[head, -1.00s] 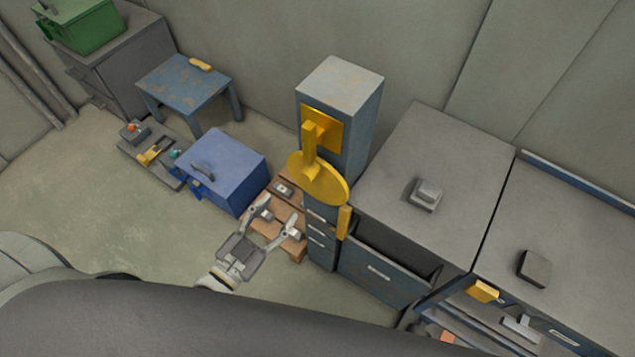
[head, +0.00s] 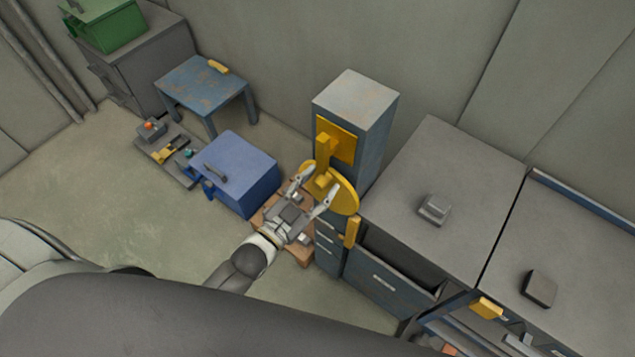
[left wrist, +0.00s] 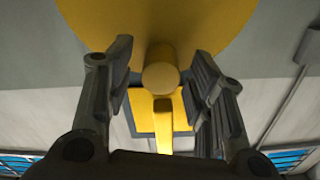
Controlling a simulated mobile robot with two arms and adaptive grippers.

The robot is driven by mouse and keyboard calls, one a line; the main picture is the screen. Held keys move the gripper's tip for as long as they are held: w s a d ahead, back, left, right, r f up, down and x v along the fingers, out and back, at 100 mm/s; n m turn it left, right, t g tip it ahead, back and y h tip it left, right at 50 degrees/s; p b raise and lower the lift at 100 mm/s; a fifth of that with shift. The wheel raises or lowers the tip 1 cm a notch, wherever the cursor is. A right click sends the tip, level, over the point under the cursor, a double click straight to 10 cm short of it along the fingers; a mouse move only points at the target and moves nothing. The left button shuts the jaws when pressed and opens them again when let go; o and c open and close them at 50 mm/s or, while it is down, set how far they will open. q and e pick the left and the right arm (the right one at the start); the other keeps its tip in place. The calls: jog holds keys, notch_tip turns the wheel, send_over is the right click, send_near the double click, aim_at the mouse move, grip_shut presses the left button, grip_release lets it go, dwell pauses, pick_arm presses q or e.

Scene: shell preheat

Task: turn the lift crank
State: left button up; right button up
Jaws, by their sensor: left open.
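The lift crank is a yellow disc (head: 346,196) on the front of a tall blue-grey column (head: 357,100), below a square yellow plate (head: 336,138). A round yellow grip (left wrist: 160,76) sticks out from the disc toward the left wrist camera. My left gripper (head: 318,182) is open in front of the disc. In the left wrist view its fingers stand on either side of the grip, with visible gaps, and the disc (left wrist: 160,22) fills the top of the picture. My right gripper is not in view.
A blue box (head: 240,175) stands on the floor left of the column, with a wooden pallet (head: 268,213) beside it. Grey-topped cabinets (head: 440,165) stand close on the right, with an open drawer (head: 385,283).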

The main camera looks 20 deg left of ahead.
pick_arm(q)
grip_shut()
dwell(0.4)
jog(key=shift+w+a, duration=0.1)
